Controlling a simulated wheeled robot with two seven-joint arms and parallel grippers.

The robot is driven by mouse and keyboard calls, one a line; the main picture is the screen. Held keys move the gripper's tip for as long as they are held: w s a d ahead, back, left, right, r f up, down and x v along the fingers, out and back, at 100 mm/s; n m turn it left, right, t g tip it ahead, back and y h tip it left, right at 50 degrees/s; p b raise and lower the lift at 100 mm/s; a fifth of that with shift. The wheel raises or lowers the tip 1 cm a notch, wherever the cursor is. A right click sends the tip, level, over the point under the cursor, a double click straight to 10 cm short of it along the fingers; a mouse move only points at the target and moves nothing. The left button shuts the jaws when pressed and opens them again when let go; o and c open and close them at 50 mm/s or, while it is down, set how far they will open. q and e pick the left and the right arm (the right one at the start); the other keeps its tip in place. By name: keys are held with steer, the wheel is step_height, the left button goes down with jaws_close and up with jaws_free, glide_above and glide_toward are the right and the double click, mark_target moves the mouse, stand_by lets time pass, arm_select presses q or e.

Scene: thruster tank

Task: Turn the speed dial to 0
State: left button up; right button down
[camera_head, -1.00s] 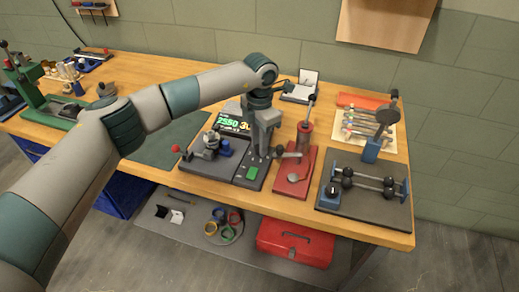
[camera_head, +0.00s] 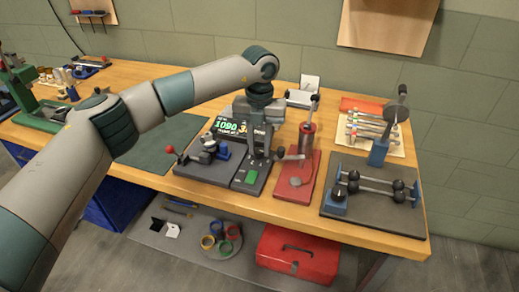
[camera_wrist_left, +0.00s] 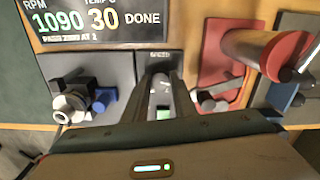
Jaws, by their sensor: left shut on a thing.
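The black control unit (camera_head: 195,170) stands on the bench, with a lit display (camera_head: 228,127) at its back. In the left wrist view the display (camera_wrist_left: 95,18) reads 1090 and 30, with DONE beside them; the small line below is hard to read. My left gripper (camera_head: 259,152) points down over the right part of the unit. In the left wrist view its fingers (camera_wrist_left: 161,98) are shut on the speed dial (camera_wrist_left: 160,84), below a SPEED label. The fingers mostly hide the dial, so its pointer cannot be read. A green button (camera_head: 251,177) lies just in front.
A small clamp device with a red ball lever (camera_head: 169,149) stands left of the gripper. A red lever press (camera_head: 299,178) stands close on the right. A dark rod fixture (camera_head: 375,215) is farther right. The green mat (camera_head: 160,150) is bare.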

mark_target(260, 150)
arm_select(q)
steer(key=shift+w+r+n, duration=0.1)
steer(key=shift+n, duration=0.3)
arm_select(e)
steer(key=shift+s+d+f, duration=0.15)
steer(key=shift+d+f, duration=0.05)
arm_select(q)
steer(key=o, duration=1)
steer(key=shift+o, duration=0.2)
steer(key=shift+r, duration=0.6)
step_height(260, 150, up, 16)
steer(key=b, duration=0.3)
arm_select(e)
steer(key=s+d+f+g, duration=0.1)
steer(key=s+d+g, duration=0.1)
steer(key=shift+s+d+f+h, duration=0.25)
steer(key=shift+d+f+h, duration=0.1)
steer(key=shift+h, duration=0.05)
steer(key=shift+s, duration=0.1)
